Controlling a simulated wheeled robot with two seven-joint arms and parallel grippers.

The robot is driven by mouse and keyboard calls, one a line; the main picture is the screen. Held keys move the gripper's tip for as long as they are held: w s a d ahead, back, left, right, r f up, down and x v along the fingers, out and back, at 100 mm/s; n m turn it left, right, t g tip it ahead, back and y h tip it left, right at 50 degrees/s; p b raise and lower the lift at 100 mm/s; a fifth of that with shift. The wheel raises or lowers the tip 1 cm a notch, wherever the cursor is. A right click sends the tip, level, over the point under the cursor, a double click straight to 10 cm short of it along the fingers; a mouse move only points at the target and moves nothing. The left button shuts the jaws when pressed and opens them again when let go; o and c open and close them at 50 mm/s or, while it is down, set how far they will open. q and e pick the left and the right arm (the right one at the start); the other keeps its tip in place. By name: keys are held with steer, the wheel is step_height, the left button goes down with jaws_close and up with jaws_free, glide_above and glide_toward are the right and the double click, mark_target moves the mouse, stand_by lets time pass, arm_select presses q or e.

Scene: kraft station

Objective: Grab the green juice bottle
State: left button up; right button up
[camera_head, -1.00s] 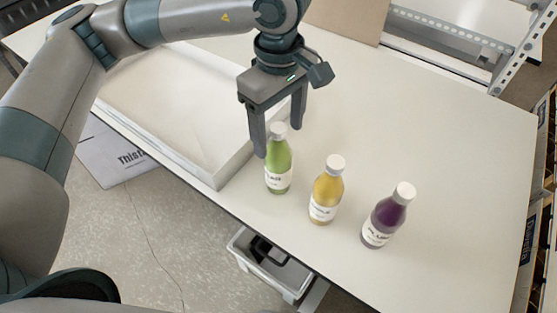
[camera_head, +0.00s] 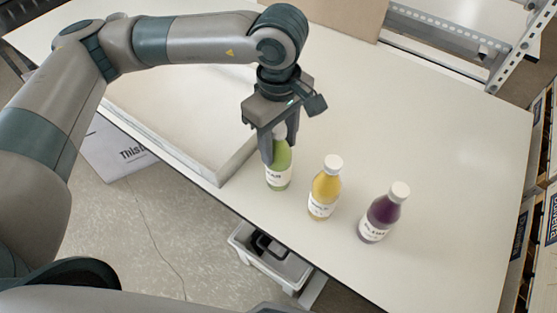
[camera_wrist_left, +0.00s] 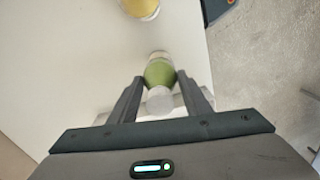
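The green juice bottle (camera_head: 279,172) stands upright on the white table, with a white label and a pale cap. My left gripper (camera_head: 280,150) points down over it from above, with one finger on each side of its upper part. In the left wrist view the green bottle (camera_wrist_left: 160,72) lies between the two fingertips (camera_wrist_left: 160,78), which look closed in against it. The gripper hides most of the cap in the head view. My right gripper is not in view.
A yellow juice bottle (camera_head: 324,190) and a purple juice bottle (camera_head: 383,214) stand to the right. A shallow white tray (camera_head: 232,164) lies just left of the green bottle. The table's front edge is close. A grey bin (camera_head: 243,238) stands below it.

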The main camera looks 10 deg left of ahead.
arm_select(q)
jaws_close()
steer(key=shift+r, duration=0.1)
steer(key=shift+w+r+b, duration=0.1)
steer(key=shift+r+b, duration=0.3)
steer(key=shift+r, duration=0.1)
step_height(320, 180, up, 8)
steer(key=b, duration=0.3)
steer(key=shift+r, duration=0.45)
